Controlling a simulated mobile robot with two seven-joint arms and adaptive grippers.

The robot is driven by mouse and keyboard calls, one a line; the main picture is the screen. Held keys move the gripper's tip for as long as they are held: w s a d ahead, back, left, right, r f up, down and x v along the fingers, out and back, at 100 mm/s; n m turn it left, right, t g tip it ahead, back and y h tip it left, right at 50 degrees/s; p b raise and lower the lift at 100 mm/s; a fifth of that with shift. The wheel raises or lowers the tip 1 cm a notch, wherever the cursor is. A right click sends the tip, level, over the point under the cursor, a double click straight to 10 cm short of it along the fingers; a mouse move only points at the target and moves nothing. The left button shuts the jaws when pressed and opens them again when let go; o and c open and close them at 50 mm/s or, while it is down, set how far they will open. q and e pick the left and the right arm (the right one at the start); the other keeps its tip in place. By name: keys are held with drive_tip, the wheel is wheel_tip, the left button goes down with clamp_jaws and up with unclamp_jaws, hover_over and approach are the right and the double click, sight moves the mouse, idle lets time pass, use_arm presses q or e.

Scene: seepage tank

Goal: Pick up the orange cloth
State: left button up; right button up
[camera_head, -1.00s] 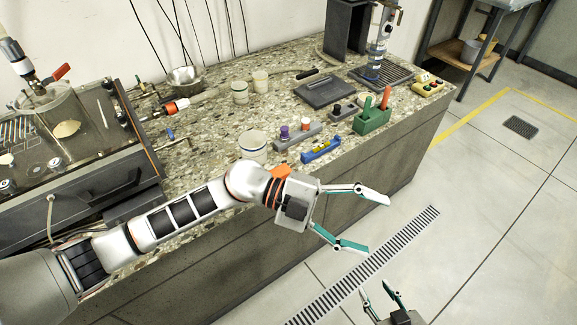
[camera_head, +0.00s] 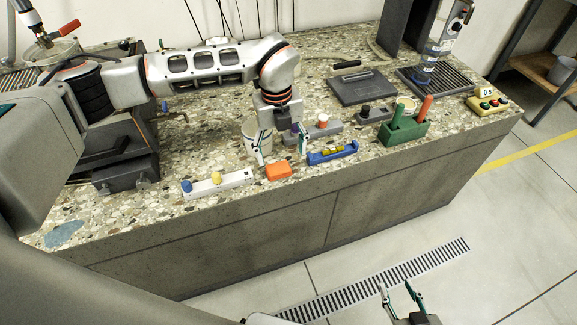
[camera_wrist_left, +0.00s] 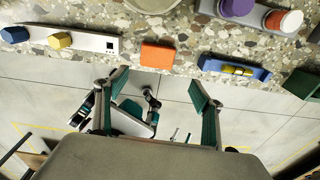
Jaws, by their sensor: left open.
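The orange cloth (camera_head: 279,171) is a small folded block lying on the speckled counter near its front edge, between a white switch strip and a blue level. In the left wrist view the cloth (camera_wrist_left: 157,55) lies beyond the fingertips, between their lines. My left gripper (camera_head: 283,150) points down over the counter, open and empty, just behind and above the cloth in the head view. In the left wrist view its fingers (camera_wrist_left: 151,95) are spread wide. My right gripper (camera_head: 398,289) is low over the floor in front of the counter, fingers apart and empty.
The white strip (camera_head: 232,182) with knobs is left of the cloth; the blue level (camera_head: 332,153) is right. A green holder (camera_head: 403,132) stands further right. The counter's front edge is close to the cloth.

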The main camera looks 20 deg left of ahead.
sight(278, 167)
use_arm(q)
drive_tip(key=shift+w+a+r+y, duration=0.15)
drive_tip(key=shift+w+a+y, duration=0.15)
drive_tip(key=shift+w+a, duration=0.25)
drive_tip(key=shift+a, duration=0.05)
drive_tip(key=f, duration=0.4)
drive_tip(key=f+b, duration=0.1)
drive_tip(key=f, duration=0.2)
drive_tip(key=shift+s+f, duration=0.2)
drive_tip(key=shift+f, duration=0.15)
drive_tip(key=c, duration=1)
